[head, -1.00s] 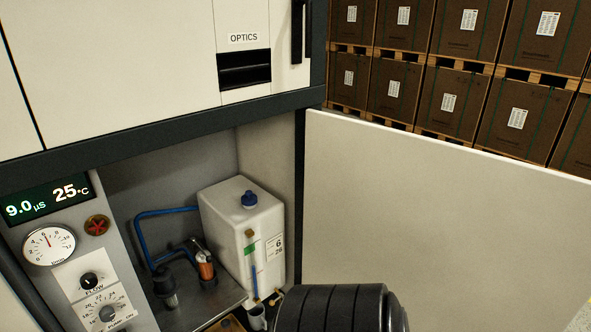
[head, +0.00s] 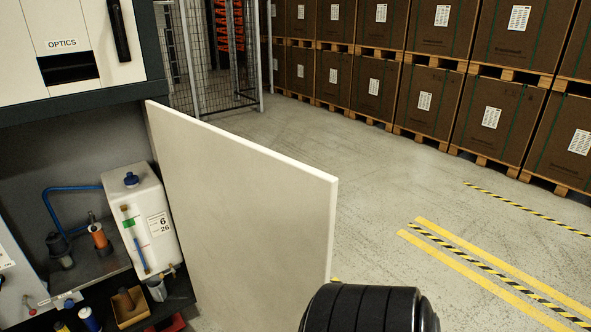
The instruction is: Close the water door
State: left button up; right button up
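The water door (head: 240,200) is a large cream panel standing wide open, hinged at the right side of the cabinet's lower bay. Its free edge points toward me, to the right of the bay. Inside the bay stand a white water tank (head: 143,217) with a blue cap, a blue hose (head: 50,212) and an orange-bodied fitting (head: 98,236). A black ribbed part of my own arm shows at the bottom, near the door's lower free corner; I cannot tell whether it touches the door. Neither gripper's fingers are in view.
The OPTICS panel (head: 62,44) with a black handle (head: 118,28) is above the bay. Bottles and a small yellow bin (head: 130,308) lie low in the cabinet. Floor right of the door is clear, with yellow lines (head: 480,275). Stacked boxes (head: 430,95) and a mesh fence (head: 225,65) stand behind.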

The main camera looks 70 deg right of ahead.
aim_at(255, 224)
jog(key=k+l, duration=0.15)
jog(key=l, duration=0.2)
jog(key=k+l, duration=0.15)
jog(key=l, duration=0.2)
jog(key=k+l, duration=0.1)
jog(key=l, duration=0.2)
jog(key=k+l, duration=0.15)
jog(key=l, duration=0.2)
jog(key=k+l, duration=0.15)
jog(key=l, duration=0.2)
jog(key=z, duration=0.05)
